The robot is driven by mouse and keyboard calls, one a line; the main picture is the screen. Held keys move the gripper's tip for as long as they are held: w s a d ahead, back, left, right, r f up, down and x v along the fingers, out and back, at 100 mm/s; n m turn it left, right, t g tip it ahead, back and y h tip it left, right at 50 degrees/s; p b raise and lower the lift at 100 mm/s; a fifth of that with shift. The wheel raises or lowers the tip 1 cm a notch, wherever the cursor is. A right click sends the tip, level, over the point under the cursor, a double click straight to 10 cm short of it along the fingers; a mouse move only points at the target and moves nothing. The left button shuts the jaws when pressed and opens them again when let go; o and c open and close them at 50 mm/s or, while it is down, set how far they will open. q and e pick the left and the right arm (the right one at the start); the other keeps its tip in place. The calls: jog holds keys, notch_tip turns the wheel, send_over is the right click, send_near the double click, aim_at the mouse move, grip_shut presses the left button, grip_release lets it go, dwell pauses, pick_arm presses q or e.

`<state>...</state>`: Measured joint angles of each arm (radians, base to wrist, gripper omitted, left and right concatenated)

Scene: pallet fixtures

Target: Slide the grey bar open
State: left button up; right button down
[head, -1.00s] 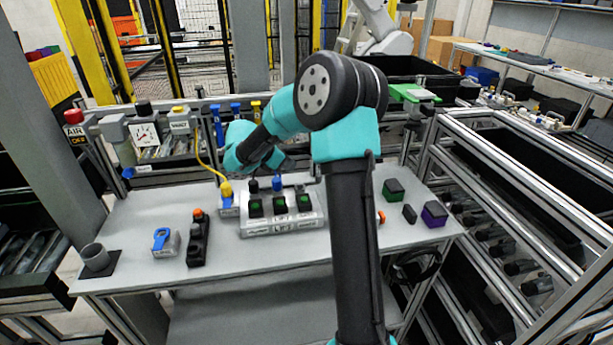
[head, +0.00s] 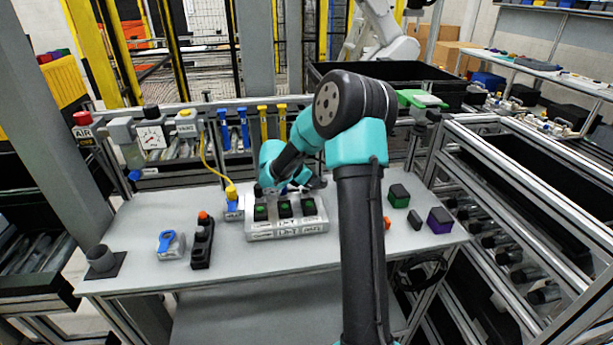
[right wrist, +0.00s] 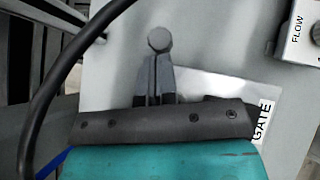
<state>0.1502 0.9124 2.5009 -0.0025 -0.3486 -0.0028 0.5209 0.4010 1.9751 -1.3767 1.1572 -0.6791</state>
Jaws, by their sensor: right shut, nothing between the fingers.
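In the right wrist view my right gripper (right wrist: 154,66) is shut and empty, its two dark fingers side by side. A small grey round-topped knob (right wrist: 159,39) shows just past the fingertips; I cannot tell whether they touch it. It stands over a pale plate, with a white label reading GATE (right wrist: 262,122) to the right, partly covered by my gripper body. In the head view my right gripper is low behind the switch box, partly hidden by my arm. I cannot make out the grey bar itself there. My left gripper is not in view.
A switch box (head: 286,231) with several green-topped switches stands in front of my right wrist. A black holder (head: 202,243) and a blue-handled block (head: 170,244) are to its left. Green (head: 399,195) and purple (head: 439,220) blocks lie at right. The front table strip is clear.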

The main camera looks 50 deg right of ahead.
jog(key=shift+s+d+f, duration=0.1)
jog(key=shift+d+f, duration=0.05)
jog(key=shift+f, duration=0.05)
jog(key=shift+s+d, duration=0.8)
jog(key=shift+d, duration=0.05)
jog(key=shift+r, duration=0.1)
jog(key=v, duration=1)
jog(key=shift+a, duration=0.15)
